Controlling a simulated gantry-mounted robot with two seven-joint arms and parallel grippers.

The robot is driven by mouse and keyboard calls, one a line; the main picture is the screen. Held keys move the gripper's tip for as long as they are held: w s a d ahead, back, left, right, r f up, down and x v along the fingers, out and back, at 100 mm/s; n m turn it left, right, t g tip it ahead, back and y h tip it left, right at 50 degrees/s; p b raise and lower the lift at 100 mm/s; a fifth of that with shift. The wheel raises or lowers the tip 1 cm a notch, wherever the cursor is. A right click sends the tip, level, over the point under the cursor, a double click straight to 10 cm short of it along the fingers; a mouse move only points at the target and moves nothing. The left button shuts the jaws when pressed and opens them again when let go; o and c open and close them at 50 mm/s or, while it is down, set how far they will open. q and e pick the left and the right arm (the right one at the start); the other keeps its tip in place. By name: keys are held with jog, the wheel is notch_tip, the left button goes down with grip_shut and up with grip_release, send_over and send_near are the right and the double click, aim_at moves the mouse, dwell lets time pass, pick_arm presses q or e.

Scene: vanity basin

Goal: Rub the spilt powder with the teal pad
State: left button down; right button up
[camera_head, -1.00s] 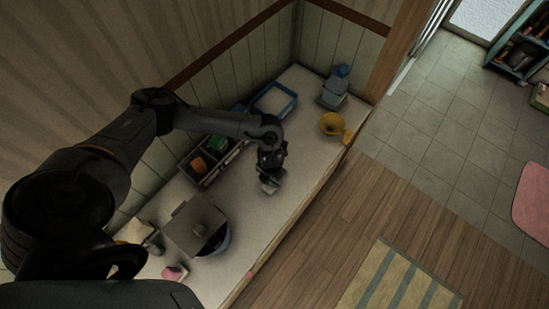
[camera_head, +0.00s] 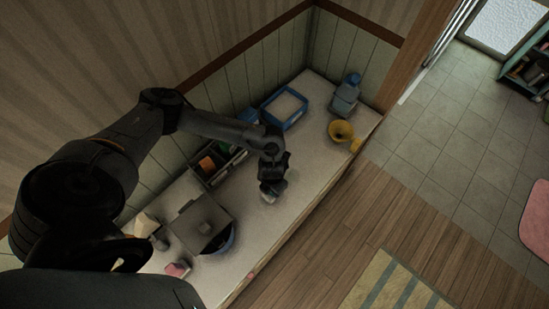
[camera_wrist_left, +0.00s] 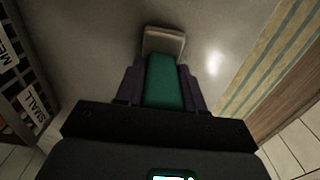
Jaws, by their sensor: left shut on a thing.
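My left gripper (camera_head: 271,184) is shut on the teal pad and holds it low over the middle of the pale countertop. In the left wrist view, the teal pad (camera_wrist_left: 163,82) sits between the two dark fingers, with a grey-beige block-like end (camera_wrist_left: 163,42) at its far side. In the head view the pad is mostly hidden by the gripper. I cannot tell whether it touches the counter. I cannot make out the spilt powder clearly; a bright pale patch (camera_wrist_left: 213,62) shows right of the pad in the wrist view, possibly glare. My right gripper is not in view.
A divided dark tray (camera_head: 211,178) stands behind the gripper, against the wall. A blue-rimmed tray (camera_head: 301,118), a blue-grey bottle (camera_head: 345,98) and a yellow funnel-like thing (camera_head: 340,130) are farther along. A grey-lidded bowl (camera_head: 229,240) and pink item (camera_head: 178,269) stand nearer. Counter right of the gripper is clear.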

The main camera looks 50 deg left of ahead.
pick_arm(q)
jog(key=shift+s+d+f+p, duration=0.1)
jog(key=shift+s+d+p, duration=0.05)
jog(key=shift+s, duration=0.6)
jog(key=shift+s+d+p, duration=0.1)
jog(key=shift+s+p, duration=0.05)
jog(key=shift+s, duration=0.55)
jog(key=shift+r+p, duration=0.75)
jog(key=shift+r, duration=0.05)
jog(key=shift+r, duration=0.1)
notch_tip(320, 180, up, 5)
jog(key=p, duration=0.4)
